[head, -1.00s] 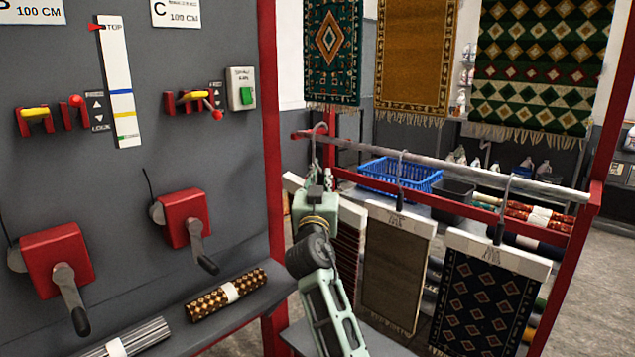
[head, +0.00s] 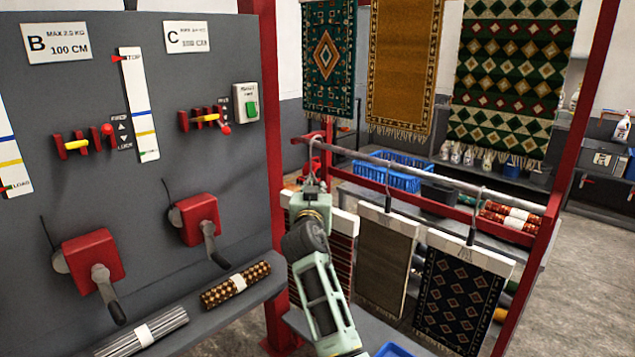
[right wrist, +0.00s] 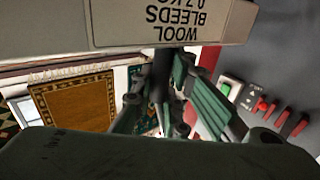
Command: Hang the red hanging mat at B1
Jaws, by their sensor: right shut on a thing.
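The red mat (head: 340,262), dark red with thin stripes, hangs from a white hanger bar at the left end of the grey rail, mostly hidden behind my right arm. My right gripper (head: 313,186) is shut on the hanger's hook stem, just below the rail; the hook top appears to be over the rail. In the right wrist view the hanger bar (right wrist: 150,22) shows close up with an upside-down label reading "WOOL BLEEDS". My left gripper is out of view. Signs B (head: 70,43) and C (head: 188,37) are on the grey panel; no B1 mark is readable.
A brown mat (head: 385,265) and a dark blue patterned mat (head: 458,300) hang to the right on the same rail (head: 430,176). Larger rugs hang behind. The panel carries red crank boxes (head: 92,262) and levers. A blue basket (head: 390,172) stands behind the rail.

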